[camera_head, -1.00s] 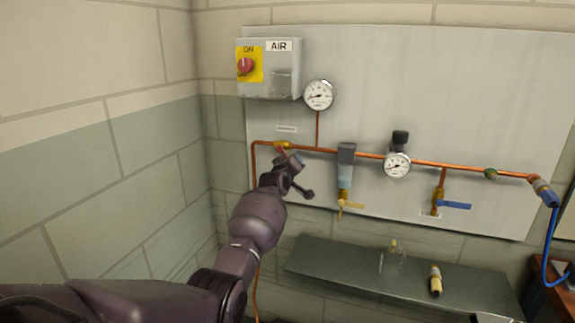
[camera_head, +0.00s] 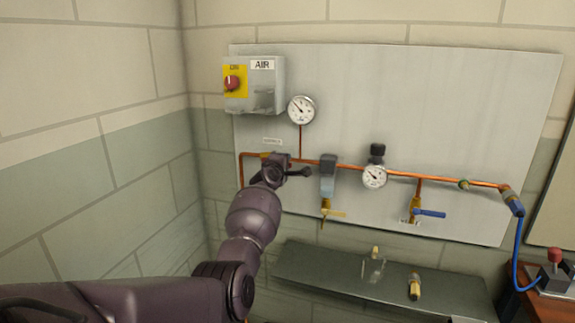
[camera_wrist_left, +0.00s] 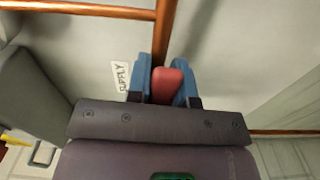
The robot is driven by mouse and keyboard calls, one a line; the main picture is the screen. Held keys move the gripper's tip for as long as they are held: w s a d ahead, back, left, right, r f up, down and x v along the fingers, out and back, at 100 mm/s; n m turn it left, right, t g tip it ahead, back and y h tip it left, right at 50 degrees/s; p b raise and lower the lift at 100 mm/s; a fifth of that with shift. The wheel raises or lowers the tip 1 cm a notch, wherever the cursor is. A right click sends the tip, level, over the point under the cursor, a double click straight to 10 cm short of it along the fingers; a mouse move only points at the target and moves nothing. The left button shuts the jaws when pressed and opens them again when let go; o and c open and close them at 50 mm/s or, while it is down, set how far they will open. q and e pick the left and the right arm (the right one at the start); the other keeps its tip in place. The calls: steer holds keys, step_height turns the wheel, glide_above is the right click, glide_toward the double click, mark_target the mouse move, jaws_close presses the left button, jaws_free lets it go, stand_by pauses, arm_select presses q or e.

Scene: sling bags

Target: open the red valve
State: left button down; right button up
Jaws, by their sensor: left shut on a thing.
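The red valve handle (camera_wrist_left: 168,80) shows in the left wrist view between the two blue fingertips of my left gripper (camera_wrist_left: 168,90), which is shut on it. In the head view my left gripper (camera_head: 277,163) is at the left part of the copper pipe (camera_head: 308,161) and hides the red handle. A "SUPPLY" label (camera_wrist_left: 120,77) is beside the fingers in the wrist view. My right gripper is not in view.
A grey shelf (camera_head: 330,268) juts out below.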

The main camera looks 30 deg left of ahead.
arm_select(q)
steer(key=shift+r+n, duration=0.15)
steer(key=shift+n, duration=0.25)
steer(key=c, duration=1)
jaws_free()
steer(key=shift+s+d, duration=0.1)
steer(key=p+v, duration=0.2)
steer(key=v, duration=0.8)
steer(key=shift+s, duration=0.3)
